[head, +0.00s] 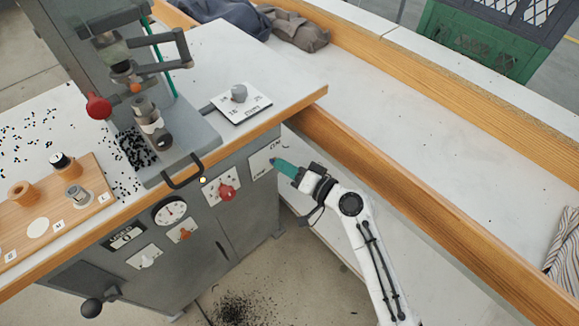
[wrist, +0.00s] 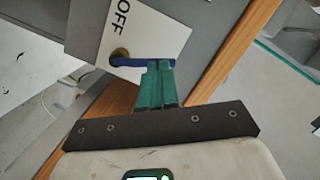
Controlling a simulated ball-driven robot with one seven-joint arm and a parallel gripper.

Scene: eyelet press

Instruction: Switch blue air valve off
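The blue air valve's lever (wrist: 130,62) shows in the wrist view. In the head view the white plate (head: 262,162) is on the grey cabinet's front, with ON lettering; the lever is not clear there. My gripper's green fingers (wrist: 160,72) are together, their tips at the lever's right part. They lie across the lever, not seen on either side of it; contact is unclear. In the head view my gripper (head: 276,163) points at the plate.
The wooden table edge (head: 225,136) runs just above the plate. A red knob (head: 227,192), a gauge (head: 170,211) and an orange knob (head: 185,234) are to the left on the cabinet. A wooden rail (head: 400,190) passes right of my gripper.

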